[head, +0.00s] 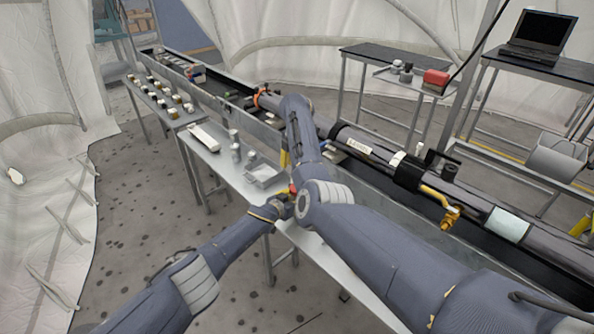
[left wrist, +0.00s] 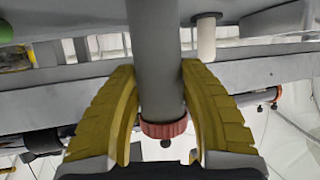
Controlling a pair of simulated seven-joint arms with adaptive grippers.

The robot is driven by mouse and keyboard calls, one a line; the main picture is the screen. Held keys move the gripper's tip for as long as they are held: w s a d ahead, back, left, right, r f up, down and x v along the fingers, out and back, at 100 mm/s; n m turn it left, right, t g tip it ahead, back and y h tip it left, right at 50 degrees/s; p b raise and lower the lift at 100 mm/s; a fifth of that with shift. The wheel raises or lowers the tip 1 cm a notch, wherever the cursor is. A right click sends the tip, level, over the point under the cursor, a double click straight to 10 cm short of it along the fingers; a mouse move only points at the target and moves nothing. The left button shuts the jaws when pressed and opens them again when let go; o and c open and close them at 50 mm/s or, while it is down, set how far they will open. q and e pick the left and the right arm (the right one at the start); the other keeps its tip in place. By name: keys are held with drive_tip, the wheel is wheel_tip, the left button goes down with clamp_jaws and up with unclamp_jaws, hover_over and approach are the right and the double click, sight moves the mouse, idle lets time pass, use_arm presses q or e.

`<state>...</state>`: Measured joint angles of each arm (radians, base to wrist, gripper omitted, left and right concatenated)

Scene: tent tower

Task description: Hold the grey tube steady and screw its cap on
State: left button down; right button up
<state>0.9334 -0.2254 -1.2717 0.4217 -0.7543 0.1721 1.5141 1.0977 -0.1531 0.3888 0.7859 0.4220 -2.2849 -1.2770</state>
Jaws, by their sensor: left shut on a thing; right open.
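My left gripper (head: 284,196) is at the front edge of the white table, low in the head view. In the left wrist view its yellow fingers (left wrist: 163,108) are shut around the grey tube (left wrist: 158,55). A ribbed red ring (left wrist: 165,129) sits at the tube's lower end in that view; I cannot tell whether it is the cap. A small red spot (head: 292,187) shows at my left gripper in the head view. My right gripper (head: 284,159) is open, just above the left one and largely hidden by its own arm. No separate cap can be made out.
A grey tray (head: 265,176), small grey cylinders (head: 235,150) and a white box (head: 208,138) stand on the white table. Behind runs a long trough with a large dark tube assembly (head: 375,150). A small table (head: 160,100) at left holds several small parts.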

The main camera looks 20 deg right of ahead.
drive_tip(key=n, duration=0.4)
drive_tip(key=shift+d+n, duration=0.15)
drive_tip(key=shift+n, duration=0.15)
drive_tip(key=n, duration=0.5)
drive_tip(key=shift+s+d, duration=0.1)
drive_tip(key=shift+f, duration=4)
drive_tip(key=c, duration=1.4)
drive_tip(key=shift+o, duration=0.2)
drive_tip(key=shift+m, duration=1.5)
